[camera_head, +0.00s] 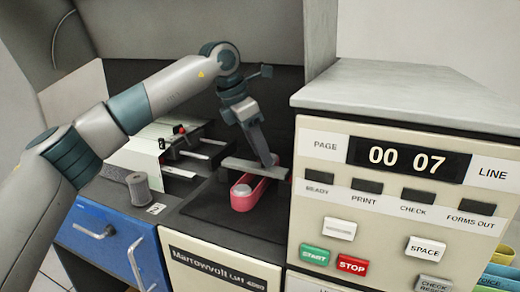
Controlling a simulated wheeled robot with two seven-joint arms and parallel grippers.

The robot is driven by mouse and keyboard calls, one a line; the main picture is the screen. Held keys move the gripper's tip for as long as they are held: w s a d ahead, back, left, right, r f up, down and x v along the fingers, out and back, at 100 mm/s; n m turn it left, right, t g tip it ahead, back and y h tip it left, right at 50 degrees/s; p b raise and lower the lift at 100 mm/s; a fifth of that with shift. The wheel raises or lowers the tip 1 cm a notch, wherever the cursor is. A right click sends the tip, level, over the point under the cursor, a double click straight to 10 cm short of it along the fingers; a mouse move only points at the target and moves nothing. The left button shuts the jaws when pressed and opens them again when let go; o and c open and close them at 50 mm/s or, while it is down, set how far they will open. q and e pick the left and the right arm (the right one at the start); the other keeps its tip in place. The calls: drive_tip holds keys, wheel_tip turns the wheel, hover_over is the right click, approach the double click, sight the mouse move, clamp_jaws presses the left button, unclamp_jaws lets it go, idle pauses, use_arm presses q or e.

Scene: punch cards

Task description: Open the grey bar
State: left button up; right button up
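A light grey bar (236,164) lies crosswise over a pinkish-red rounded loop (243,202) in the dark recess of the cream machine. My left arm comes in from the left, bends over the recess and points down. My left gripper (267,160) is at the middle to right part of the bar, against it or just in front of it. Contact is not clear. The fingers are small and overlap, so their opening does not show. My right gripper is out of view.
The machine's tall panel (318,225) with buttons and a display stands close on the right of the recess. On the left are a black mechanism with a red knob (180,129), a grey spool (138,188) and a blue drawer front (80,232). A dark wall closes the back.

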use_arm(q)
clamp_jaws()
drive_tip(key=shift+r, duration=0.1)
